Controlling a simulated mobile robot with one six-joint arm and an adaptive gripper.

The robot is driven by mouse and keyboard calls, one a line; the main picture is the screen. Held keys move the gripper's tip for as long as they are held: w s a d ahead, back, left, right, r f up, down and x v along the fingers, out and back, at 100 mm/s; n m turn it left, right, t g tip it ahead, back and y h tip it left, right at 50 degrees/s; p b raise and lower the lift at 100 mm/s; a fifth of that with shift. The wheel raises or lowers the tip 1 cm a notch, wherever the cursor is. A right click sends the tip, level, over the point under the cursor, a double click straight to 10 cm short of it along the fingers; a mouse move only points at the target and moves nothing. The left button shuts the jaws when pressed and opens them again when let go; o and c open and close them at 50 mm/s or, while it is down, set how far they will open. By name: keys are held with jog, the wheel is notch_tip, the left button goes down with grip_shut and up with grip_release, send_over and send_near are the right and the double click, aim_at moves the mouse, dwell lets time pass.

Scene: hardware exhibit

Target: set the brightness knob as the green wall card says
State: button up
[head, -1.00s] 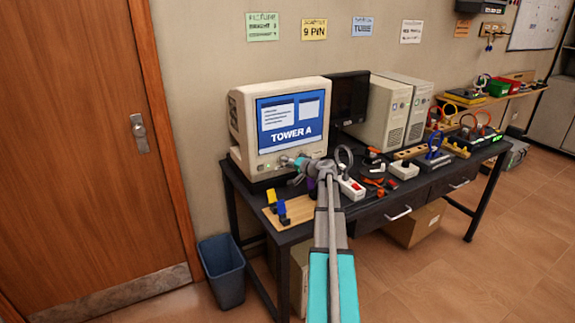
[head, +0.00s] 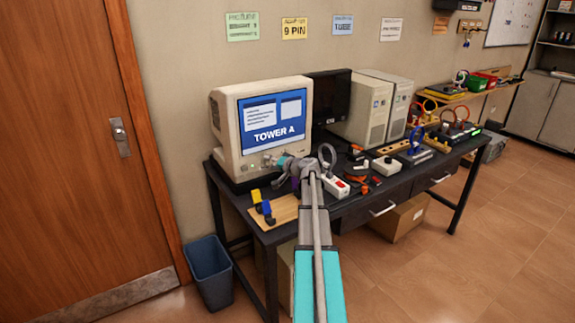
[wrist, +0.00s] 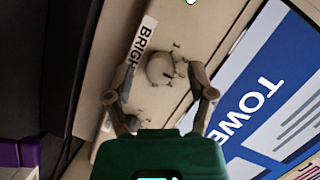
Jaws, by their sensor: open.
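The green wall card (head: 242,27) hangs leftmost on the wall; its small text is too blurred to read surely. The beige monitor (head: 272,122) stands on the dark bench and its screen reads "TOWER A". In the wrist view, a round beige brightness knob (wrist: 163,68) sits on the monitor's front strip beside a label (wrist: 141,45) that reads "BRIGH". The knob has a dark pointer mark, and small ticks surround it. My gripper (wrist: 161,84) is open, with one finger on each side of the knob; I cannot tell whether they touch it. In the head view my gripper (head: 274,161) is at the monitor's lower front.
A wooden board (head: 284,212) with yellow and blue pieces lies at the bench's front left. Beige towers (head: 362,108) stand behind. A blue bin (head: 212,272) stands on the floor by the door.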

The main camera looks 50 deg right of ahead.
jog(key=shift+a+r+n+g+h+p, duration=0.1)
jog(key=shift+n+g+h+p, duration=0.15)
jog(key=shift+n+p, duration=0.25)
jog(key=shift+r+n+g+h+p, duration=0.1)
jog(key=shift+n+g+h+p, duration=0.15)
jog(key=shift+n, duration=0.45)
jog(key=n+h+p, duration=0.1)
jog(key=n, duration=0.1)
jog(key=shift+a+n+g+h, duration=0.1)
jog(key=shift+n+g+h, duration=0.3)
jog(key=p+v, duration=0.4)
jog(key=v, duration=0.9)
jog(key=shift+s+p, duration=0.35)
jog(key=w+a+f+n+g+y+p, duration=0.1)
jog(key=w+a+f+n+g+y, duration=0.15)
jog(key=a, duration=1.15)
jog(key=w+a+f+n+g+y+p, duration=0.1)
jog(key=w+a+f+n+g+y, duration=0.2)
jog(key=a, duration=1.2)
jog(key=s+a+g+h, duration=0.1)
jog(key=s+a+g, duration=0.1)
jog(key=a, duration=0.5)
jog(key=s+a+f+g+h+p, duration=0.1)
jog(key=s+a+g, duration=0.2)
jog(key=s+a, duration=0.2)
jog(key=s+a+f+n+g+h+p, duration=0.1)
jog(key=s+a+g, duration=0.2)
jog(key=a, duration=0.7)
jog(key=shift+s+h, duration=0.35)
jog(key=shift+s, duration=0.1)
